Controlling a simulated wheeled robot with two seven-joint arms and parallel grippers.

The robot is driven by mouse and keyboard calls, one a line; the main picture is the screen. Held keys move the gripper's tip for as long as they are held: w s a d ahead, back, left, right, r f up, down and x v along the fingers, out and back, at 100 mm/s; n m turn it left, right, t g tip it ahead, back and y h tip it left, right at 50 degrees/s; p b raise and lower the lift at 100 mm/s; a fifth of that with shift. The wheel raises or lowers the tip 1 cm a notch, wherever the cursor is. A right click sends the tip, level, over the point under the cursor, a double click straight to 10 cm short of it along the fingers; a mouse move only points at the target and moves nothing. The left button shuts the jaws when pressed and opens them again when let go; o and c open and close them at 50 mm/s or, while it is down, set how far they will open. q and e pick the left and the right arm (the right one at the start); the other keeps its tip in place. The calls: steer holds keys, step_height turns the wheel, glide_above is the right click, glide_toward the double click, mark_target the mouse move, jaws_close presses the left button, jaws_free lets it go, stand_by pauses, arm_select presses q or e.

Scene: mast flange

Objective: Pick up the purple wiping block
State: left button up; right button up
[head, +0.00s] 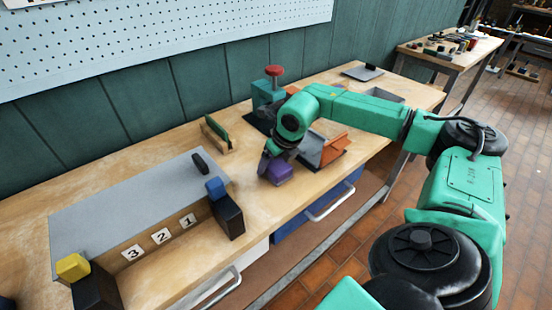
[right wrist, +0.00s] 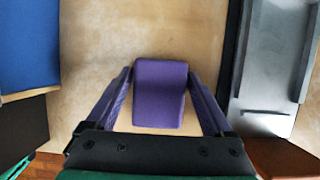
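The purple wiping block (head: 281,174) is on the wooden workbench, near its front edge, in the head view. My right gripper (head: 266,166) reaches down over it and partly hides it. In the right wrist view the block (right wrist: 160,92) lies between the two fingers of the right gripper (right wrist: 160,72). The fingers stand apart on either side of it, with narrow strips of bench showing beside the block, so they look open around it. The fingertips are very close to its sides. My left gripper is in neither view.
A grey-topped stand (head: 130,205) numbered 1, 2 and 3 fills the bench's left, with blue (head: 215,188) and yellow (head: 72,267) blocks on dark holders. An orange-and-grey tray (head: 325,150) is close to the right. A red-knobbed green fixture (head: 268,90) stands behind.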

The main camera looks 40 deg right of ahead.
steer(key=c, duration=0.9)
steer(key=shift+r, duration=0.1)
step_height(320, 180, up, 20)
steer(key=p, duration=0.1)
